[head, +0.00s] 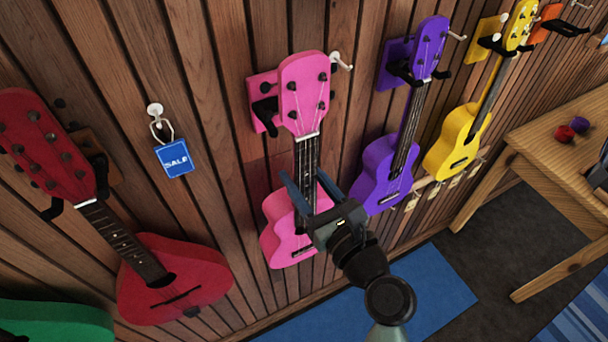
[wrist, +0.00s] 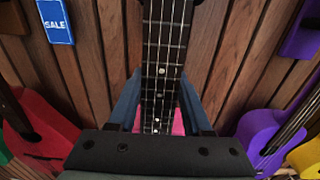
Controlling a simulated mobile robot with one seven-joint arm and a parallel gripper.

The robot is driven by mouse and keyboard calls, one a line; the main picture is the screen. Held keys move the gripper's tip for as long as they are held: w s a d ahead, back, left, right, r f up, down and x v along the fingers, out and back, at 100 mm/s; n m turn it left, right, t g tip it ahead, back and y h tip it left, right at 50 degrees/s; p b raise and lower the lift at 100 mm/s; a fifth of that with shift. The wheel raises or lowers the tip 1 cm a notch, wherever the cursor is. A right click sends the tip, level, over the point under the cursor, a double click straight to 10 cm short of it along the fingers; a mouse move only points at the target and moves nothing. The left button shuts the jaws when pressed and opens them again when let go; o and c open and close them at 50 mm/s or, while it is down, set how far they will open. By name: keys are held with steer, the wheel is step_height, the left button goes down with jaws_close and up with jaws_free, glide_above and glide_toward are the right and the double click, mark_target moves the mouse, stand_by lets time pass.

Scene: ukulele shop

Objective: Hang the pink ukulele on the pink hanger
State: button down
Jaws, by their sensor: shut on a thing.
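The pink ukulele (head: 287,238) is upright against the wooden wall in the head view. Its headstock (head: 303,90) is in front of the pink hanger (head: 263,88), whose black prong shows at the left of the headstock; the other prong is hidden. I cannot tell whether the headstock rests on the prongs. My gripper (head: 305,195) is shut on the ukulele's neck, low down near the body. In the wrist view the dark fretted neck (wrist: 165,60) runs between the blue fingers, with a bit of pink body behind.
A red ukulele (head: 175,280) hangs at left, a purple one (head: 385,180) close at right, and a yellow one (head: 463,135) beyond. A blue SALE tag (head: 174,159) hangs from a wall hook. A wooden table (head: 560,130) stands at right.

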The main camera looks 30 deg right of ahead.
steer(key=shift+w+r, duration=0.1)
steer(key=shift+w, duration=0.05)
steer(key=shift+w+p, duration=0.5)
steer(key=shift+w, duration=2.15)
step_height(320, 180, down, 2)
steer(key=shift+f+b, duration=0.1)
steer(key=shift+b, duration=0.75)
steer(key=shift+s, duration=0.75)
